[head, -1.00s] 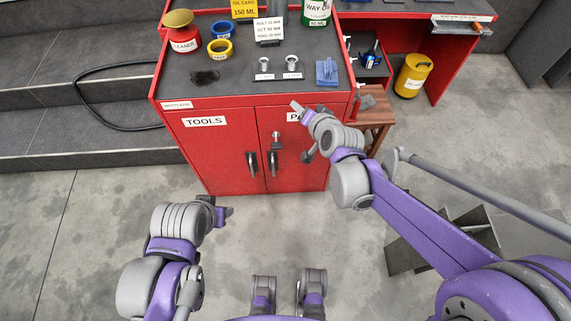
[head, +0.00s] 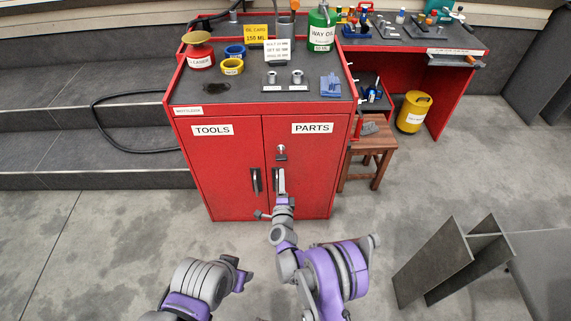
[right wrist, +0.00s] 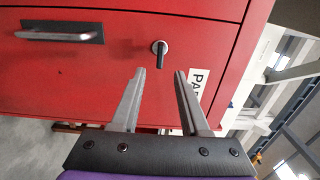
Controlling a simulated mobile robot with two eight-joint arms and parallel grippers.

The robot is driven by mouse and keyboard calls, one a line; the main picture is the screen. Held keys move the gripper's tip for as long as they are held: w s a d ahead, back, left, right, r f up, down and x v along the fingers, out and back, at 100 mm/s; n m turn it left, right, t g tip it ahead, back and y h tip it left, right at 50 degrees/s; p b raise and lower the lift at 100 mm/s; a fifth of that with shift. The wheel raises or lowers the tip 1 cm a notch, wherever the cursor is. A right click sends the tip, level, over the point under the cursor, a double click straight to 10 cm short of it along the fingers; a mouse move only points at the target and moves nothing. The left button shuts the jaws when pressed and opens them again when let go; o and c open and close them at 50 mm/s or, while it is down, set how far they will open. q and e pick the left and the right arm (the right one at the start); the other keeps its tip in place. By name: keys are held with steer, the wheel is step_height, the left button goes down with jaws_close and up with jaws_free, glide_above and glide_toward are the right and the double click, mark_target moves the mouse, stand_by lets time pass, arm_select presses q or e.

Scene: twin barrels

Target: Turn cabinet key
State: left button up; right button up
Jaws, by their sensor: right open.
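The red cabinet (head: 237,160) has two doors labelled TOOLS and PARTS. The key (head: 281,151) sits in a round silver lock high on the PARTS door. In the right wrist view the key (right wrist: 160,51) has a dark grip that hangs down from the lock. My right gripper (head: 281,173) is in front of the PARTS door, below the key. In the right wrist view the right gripper (right wrist: 160,72) is open and empty, with the key just beyond the gap between its fingertips. My left gripper (head: 243,274) is low, in front of the cabinet and away from it; its jaws are unclear.
A door handle (head: 256,180) is on the TOOLS door; the PARTS door handle (right wrist: 60,33) shows in the right wrist view. A wooden stool (head: 368,150) stands right of the cabinet. Containers and bolts stand on top. A dark metal beam (head: 450,262) lies at right on open floor.

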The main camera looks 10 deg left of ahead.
mark_target(281, 157)
steer(key=x, duration=1)
steer(key=shift+w+b, duration=0.25)
steer(key=shift+b, duration=0.1)
jaws_close()
